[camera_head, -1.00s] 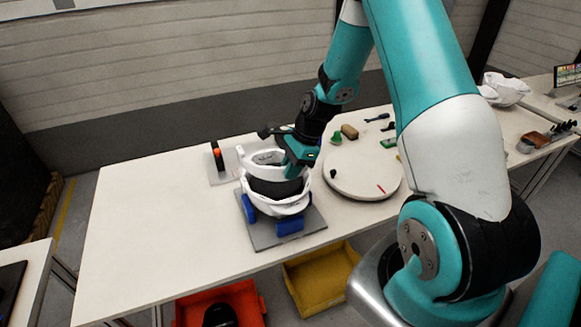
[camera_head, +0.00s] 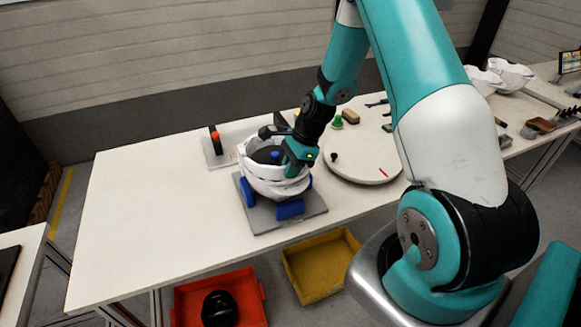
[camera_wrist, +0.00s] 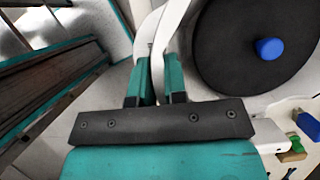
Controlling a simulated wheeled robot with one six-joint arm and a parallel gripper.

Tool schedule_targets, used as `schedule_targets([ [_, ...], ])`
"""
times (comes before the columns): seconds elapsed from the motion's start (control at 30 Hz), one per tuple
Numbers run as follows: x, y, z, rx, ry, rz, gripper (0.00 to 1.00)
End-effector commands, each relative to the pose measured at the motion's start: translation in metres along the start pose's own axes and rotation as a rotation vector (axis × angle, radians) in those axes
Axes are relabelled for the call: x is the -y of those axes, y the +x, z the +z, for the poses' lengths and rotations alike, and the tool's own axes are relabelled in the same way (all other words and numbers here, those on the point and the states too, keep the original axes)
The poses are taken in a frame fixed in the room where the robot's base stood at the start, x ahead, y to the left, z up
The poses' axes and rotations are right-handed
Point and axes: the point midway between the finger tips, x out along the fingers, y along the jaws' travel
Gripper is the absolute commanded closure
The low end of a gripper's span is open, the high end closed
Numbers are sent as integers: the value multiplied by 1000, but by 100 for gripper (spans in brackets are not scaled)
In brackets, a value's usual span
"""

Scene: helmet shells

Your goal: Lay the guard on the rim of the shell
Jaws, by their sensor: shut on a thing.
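The white shell (camera_head: 275,186) sits between blue blocks (camera_head: 290,209) on a grey plate (camera_head: 258,222) on the table. The guard (camera_head: 249,148), a curved white band, lies at the top of the shell, close around its rim. I cannot tell whether it touches the rim all round. My gripper (camera_head: 294,172) is at the right side of the shell, shut on the guard. In the wrist view, the guard (camera_wrist: 157,60) runs between my two teal fingers (camera_wrist: 154,82). A black disc (camera_wrist: 235,50) with a blue knob (camera_wrist: 269,49) shows inside the ring. My gripper hides part of the guard and shell.
A round white turntable (camera_head: 362,165) stands close right of the plate. A small stand with an orange part (camera_head: 215,137) is behind left. Red (camera_head: 250,290) and yellow (camera_head: 322,262) bins are below the front edge. The table's left side is clear.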

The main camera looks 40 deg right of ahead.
Motion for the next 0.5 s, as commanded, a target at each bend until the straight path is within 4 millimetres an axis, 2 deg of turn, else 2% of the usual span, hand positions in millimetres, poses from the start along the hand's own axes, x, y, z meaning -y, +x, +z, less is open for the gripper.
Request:
schedule_targets([
  [0.5,0,6,-2,0,0,0,100],
])
